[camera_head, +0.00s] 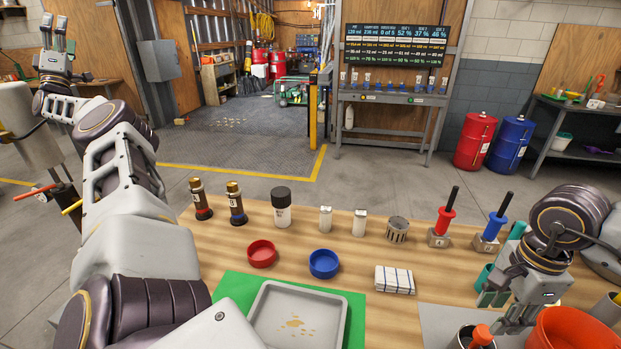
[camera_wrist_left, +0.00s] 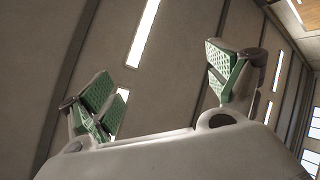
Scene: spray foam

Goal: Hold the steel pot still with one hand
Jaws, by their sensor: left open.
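The steel pot (camera_head: 457,340) stands at the bottom edge of the head view, right of centre, and is cut off by the frame. An orange-topped thing (camera_head: 481,336) shows at its mouth. My right gripper (camera_head: 503,308) points down just right of and above the pot's rim; I cannot tell whether it touches the pot or how far its fingers are apart. My left gripper (camera_head: 54,22) is raised at the upper left, far from the pot, with fingers up. In the left wrist view it is open (camera_wrist_left: 160,85) and empty, with the ceiling behind.
An orange bowl (camera_head: 575,330) stands close right of my right gripper. A grey tray (camera_head: 262,322) lies on a green mat (camera_head: 355,305). Red (camera_head: 262,254) and blue (camera_head: 323,263) dishes, a folded cloth (camera_head: 395,280) and several bottles and tools stand further back. The wooden table between is partly clear.

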